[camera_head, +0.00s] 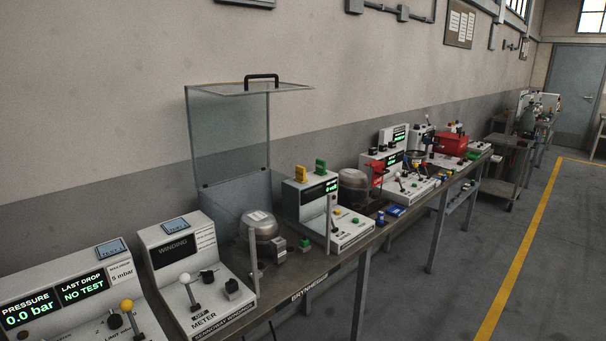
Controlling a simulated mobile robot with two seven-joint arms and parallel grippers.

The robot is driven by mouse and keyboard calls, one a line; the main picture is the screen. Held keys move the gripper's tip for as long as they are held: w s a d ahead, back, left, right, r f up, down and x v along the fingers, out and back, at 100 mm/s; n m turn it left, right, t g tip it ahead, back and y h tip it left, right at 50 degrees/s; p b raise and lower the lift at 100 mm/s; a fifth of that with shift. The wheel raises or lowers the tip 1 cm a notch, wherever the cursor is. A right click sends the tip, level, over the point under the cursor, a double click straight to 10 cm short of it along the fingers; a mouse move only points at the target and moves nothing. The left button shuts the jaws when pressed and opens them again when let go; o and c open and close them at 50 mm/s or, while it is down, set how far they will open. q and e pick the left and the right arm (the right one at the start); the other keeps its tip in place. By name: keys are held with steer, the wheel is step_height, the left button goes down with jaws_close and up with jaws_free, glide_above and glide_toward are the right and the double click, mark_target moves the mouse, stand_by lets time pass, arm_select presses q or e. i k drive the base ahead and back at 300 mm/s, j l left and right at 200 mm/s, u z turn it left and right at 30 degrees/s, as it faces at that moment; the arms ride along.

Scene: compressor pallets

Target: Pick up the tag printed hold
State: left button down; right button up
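I cannot make out a tag printed hold in the head view; lettering on the small items is too small to read. Small pieces that show are a yellow block (301,173) and a green block (320,166) on top of a tester, and a blue item (396,211) lying near the bench's front edge. A silver compressor (259,225) stands on the bench with a pale label on top. Neither of my grippers is in view.
The long bench (290,285) runs along the wall. A pressure panel (60,305) and a winding meter (190,265) stand at near left. A clear hood (230,135) with a black handle is raised. A red box (450,143) sits farther along. The floor at right (440,300) is clear.

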mark_target(300, 172)
steer(key=i+l+u, duration=0.1)
steer(key=u, duration=0.3)
steer(key=l+u, duration=0.1)
steer(key=u, duration=0.3)
steer(key=i+l+u, duration=0.1)
steer(key=u, duration=0.3)
steer(key=i+l+u, duration=0.1)
steer(key=l+u, duration=0.15)
steer(key=l, duration=0.2)
steer(key=l+u, duration=0.25)
steer(key=l, duration=0.2)
steer(key=l+u, duration=0.3)
steer(key=l, duration=1.45)
